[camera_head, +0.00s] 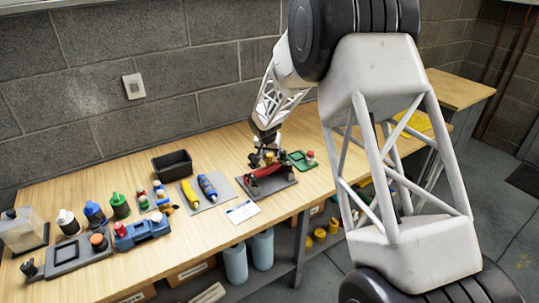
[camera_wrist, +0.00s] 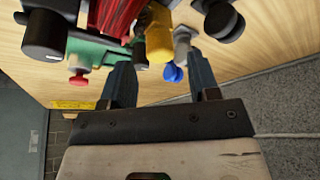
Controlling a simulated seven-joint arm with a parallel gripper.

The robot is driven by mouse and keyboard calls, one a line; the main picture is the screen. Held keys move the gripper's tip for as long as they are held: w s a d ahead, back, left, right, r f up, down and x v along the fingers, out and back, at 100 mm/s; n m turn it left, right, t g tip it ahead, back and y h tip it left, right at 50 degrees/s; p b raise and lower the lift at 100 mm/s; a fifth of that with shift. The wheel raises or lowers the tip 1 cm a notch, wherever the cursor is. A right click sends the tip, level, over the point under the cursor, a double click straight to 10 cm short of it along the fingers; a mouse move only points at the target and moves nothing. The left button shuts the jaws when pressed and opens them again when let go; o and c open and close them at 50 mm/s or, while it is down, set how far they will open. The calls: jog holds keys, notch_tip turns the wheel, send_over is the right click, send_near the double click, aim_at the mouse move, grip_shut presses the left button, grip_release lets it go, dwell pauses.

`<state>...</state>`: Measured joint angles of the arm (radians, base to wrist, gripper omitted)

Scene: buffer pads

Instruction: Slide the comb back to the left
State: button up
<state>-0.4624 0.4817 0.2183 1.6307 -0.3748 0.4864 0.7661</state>
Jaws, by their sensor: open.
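A red ribbed piece, which I take to be the comb (camera_head: 266,171), lies on a dark tray (camera_head: 287,183) towards the right of the bench. In the wrist view the red piece (camera_wrist: 118,16) shows at the top, left of centre and cut by the edge. My gripper (camera_wrist: 162,85) is open, its two dark fingers apart with no object visibly clamped. In the head view my gripper (camera_head: 264,146) is above the tray's far side, small and partly mixed with the parts there. A yellow cylinder (camera_wrist: 158,36) and a blue knob (camera_wrist: 173,72) appear beyond and between the fingers.
A green tray (camera_head: 298,160) with a red-topped peg sits close right of the dark tray. A grey pad (camera_head: 224,190) with yellow and blue bottles is to the left. A white card (camera_head: 242,211) lies in front. My arm covers the bench's right part.

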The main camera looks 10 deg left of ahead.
aim_at(270, 161)
jog(key=shift+x, duration=1.2)
jog(key=shift+a, duration=0.1)
grip_shut()
